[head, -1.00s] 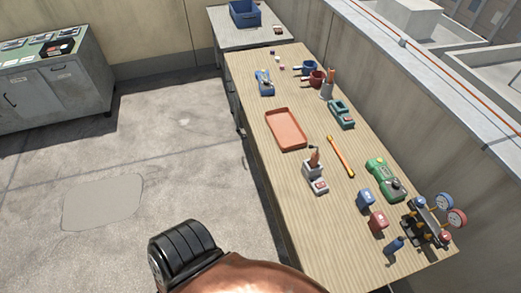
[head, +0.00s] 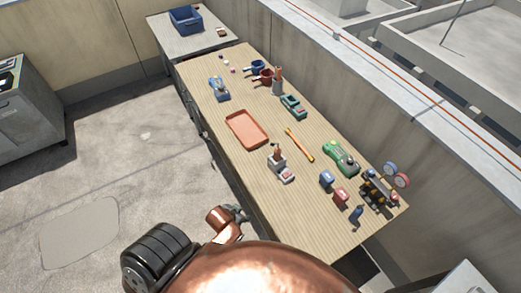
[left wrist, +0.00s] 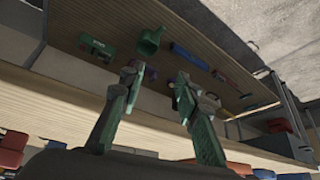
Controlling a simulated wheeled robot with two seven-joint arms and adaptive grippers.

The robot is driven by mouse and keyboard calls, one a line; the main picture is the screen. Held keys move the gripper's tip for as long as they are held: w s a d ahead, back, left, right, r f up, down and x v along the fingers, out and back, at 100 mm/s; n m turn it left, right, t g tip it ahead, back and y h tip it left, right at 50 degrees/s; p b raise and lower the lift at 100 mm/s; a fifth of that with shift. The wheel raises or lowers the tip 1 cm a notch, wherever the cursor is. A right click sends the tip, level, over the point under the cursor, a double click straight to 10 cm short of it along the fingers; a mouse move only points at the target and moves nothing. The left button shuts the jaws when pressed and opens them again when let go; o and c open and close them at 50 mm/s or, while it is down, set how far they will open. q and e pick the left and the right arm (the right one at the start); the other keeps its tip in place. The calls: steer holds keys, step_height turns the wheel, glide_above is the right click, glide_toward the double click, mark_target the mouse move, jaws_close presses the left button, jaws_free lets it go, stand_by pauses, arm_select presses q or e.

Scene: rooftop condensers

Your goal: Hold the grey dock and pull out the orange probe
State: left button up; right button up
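The grey dock (head: 284,174) stands on the wooden workbench, just right of the orange tray, with a reddish label on its front block. The orange probe (head: 277,151) stands upright in the dock; its lower end is hidden inside. My left gripper (head: 240,214) shows small in the head view, beside the bench's near left edge, apart from the dock. In the left wrist view its two green fingers (left wrist: 155,100) are spread with nothing between them. I cannot make out the dock or probe in that view. My right gripper is not in view.
An orange tray (head: 247,129), a yellow-orange bar (head: 299,145), a green device (head: 341,158), blue (head: 326,178) and red (head: 341,196) blocks and a gauge manifold (head: 380,186) share the workbench (head: 300,225). The bench's near left part is bare. Open floor lies left.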

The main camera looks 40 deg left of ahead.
arm_select(q)
steer(key=w+r+t+p, duration=0.2)
steer(key=w+r+t, duration=0.2)
steer(key=w+r, duration=0.55)
steer(key=t+h, duration=0.4)
steer(key=t, duration=0.4)
glide_toward(276, 143)
steer(key=w, duration=0.3)
steer(key=shift+w+d+f, duration=0.1)
steer(key=shift+w+d, duration=0.2)
steer(key=shift+w, duration=0.85)
steer(key=shift+w+d+f, duration=0.1)
steer(key=shift+w+d, duration=0.15)
steer(key=shift+w, duration=0.95)
steer(key=shift+w+d+f, duration=0.1)
steer(key=shift+w+d, duration=0.2)
steer(key=shift+w, duration=0.85)
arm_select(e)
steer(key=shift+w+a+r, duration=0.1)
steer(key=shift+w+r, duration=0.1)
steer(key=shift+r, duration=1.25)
arm_select(q)
steer(key=shift+c, duration=0.4)
jaws_close()
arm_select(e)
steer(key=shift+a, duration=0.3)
